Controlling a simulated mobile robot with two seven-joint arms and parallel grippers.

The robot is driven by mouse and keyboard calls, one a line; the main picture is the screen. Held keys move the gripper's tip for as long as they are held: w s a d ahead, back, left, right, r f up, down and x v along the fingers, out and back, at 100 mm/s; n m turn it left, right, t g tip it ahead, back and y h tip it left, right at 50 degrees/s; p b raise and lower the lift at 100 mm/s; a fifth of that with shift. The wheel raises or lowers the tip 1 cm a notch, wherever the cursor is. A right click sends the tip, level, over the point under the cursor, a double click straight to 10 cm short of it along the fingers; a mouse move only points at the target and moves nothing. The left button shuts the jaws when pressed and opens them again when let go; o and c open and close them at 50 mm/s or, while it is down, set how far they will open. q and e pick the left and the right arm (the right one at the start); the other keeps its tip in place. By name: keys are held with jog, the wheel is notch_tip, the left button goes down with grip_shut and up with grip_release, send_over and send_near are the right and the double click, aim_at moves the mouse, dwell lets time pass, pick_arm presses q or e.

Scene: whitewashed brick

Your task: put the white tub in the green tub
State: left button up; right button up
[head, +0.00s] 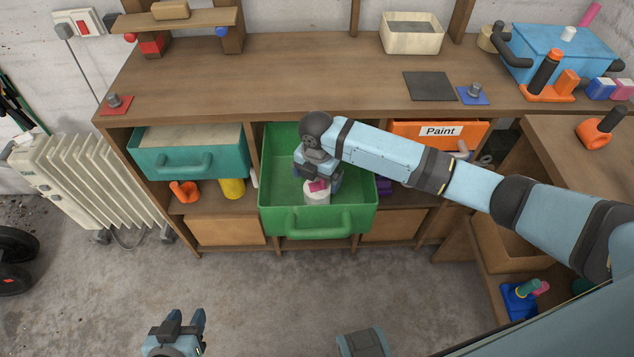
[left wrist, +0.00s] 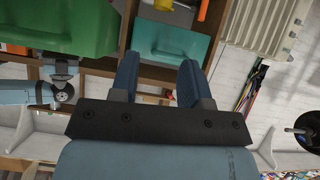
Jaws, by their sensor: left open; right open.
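The white tub (head: 317,196) is a small round tub with a pink patch on top. It is inside the green tub (head: 318,222), near its front wall. The green tub is pulled out from the shelf under the bench and also shows in the left wrist view (left wrist: 75,30). My right gripper (head: 318,182) points down into the green tub, open, right at the white tub; its fingers partly hide the tub, and I cannot tell whether they touch it. My left gripper (head: 186,318) is open and empty, low over the floor; its fingers frame the left wrist view (left wrist: 157,80).
A teal tub (head: 190,160) is left of the green tub and an orange tub labelled Paint (head: 410,130) is to the right. A cream box (head: 412,38) and blue toolbox (head: 560,50) stand on the bench. A radiator (head: 85,180) stands at left. The front floor is clear.

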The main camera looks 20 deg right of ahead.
pick_arm(q)
jog(key=shift+r+p, duration=0.1)
jog(key=shift+p, duration=0.35)
pick_arm(e)
notch_tip(320, 180, up, 9)
jog(key=shift+f, duration=0.15)
pick_arm(q)
jog(key=shift+r, duration=0.1)
